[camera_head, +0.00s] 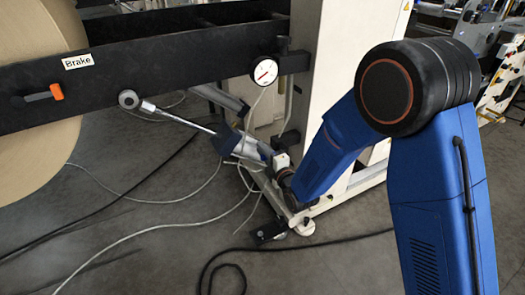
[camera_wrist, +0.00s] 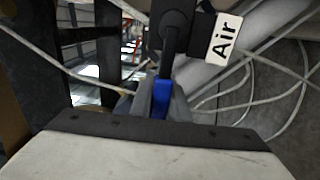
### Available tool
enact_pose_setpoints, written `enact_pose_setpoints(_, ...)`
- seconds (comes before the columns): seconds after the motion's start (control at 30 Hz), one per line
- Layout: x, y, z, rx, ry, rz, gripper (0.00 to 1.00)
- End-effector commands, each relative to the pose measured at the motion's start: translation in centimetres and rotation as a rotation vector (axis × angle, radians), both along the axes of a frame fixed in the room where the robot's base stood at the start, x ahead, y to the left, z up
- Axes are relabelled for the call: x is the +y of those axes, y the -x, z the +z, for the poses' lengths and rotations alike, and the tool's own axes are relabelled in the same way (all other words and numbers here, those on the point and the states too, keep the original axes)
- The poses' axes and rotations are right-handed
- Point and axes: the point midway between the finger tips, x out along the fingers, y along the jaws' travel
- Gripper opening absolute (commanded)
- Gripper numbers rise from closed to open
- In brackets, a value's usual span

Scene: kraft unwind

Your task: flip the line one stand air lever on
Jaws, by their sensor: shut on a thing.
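In the wrist view, the blue air lever (camera_wrist: 160,99) hangs down below a black valve fitting (camera_wrist: 175,32). A white label reading "Air" (camera_wrist: 224,37) sits just right of the fitting. My gripper (camera_wrist: 161,97) is shut on the blue lever, with a grey finger on each side of it. The fingers hide part of the lever. In the head view, my blue arm reaches down and left beside the cream stand (camera_head: 340,60), and the lever cannot be made out there.
A black beam carries a "Brake" label (camera_head: 78,61), an orange-handled lever (camera_head: 56,92) and a round gauge (camera_head: 264,71). A large kraft roll (camera_head: 35,35) is at left. A metal rod (camera_head: 180,119) slants below the beam. Hoses and a black cable (camera_head: 290,244) lie on the floor.

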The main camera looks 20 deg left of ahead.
Motion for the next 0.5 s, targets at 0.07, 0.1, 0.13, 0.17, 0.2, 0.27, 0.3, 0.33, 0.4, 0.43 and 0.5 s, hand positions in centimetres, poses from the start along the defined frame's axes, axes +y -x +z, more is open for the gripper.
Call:
enact_pose_setpoints(0.07,0.0,0.0,0.0,0.003,-0.001,0.000,0.00)
enact_pose_setpoints(0.1,0.0,0.0,0.0,0.006,-0.004,0.000,0.00)
enact_pose_setpoints(0.13,0.0,0.0,0.1,0.010,-0.007,0.000,0.00)
enact_pose_setpoints(0.17,0.0,0.0,0.1,0.014,-0.011,0.000,0.00)
enact_pose_setpoints(0.2,0.0,0.0,0.2,0.021,-0.017,0.000,0.00)
enact_pose_setpoints(0.27,0.0,0.0,0.3,0.036,-0.029,0.000,0.00)
enact_pose_setpoints(0.3,0.0,0.0,0.5,0.049,-0.040,0.000,0.00)
enact_pose_setpoints(0.33,0.0,0.0,0.6,0.060,-0.050,0.000,0.00)
enact_pose_setpoints(0.4,-0.1,0.0,0.9,0.091,-0.076,-0.001,0.00)
enact_pose_setpoints(0.43,-0.1,-0.1,1.1,0.106,-0.089,-0.001,0.00)
enact_pose_setpoints(0.5,-0.1,-0.1,1.5,0.147,-0.124,-0.001,0.00)
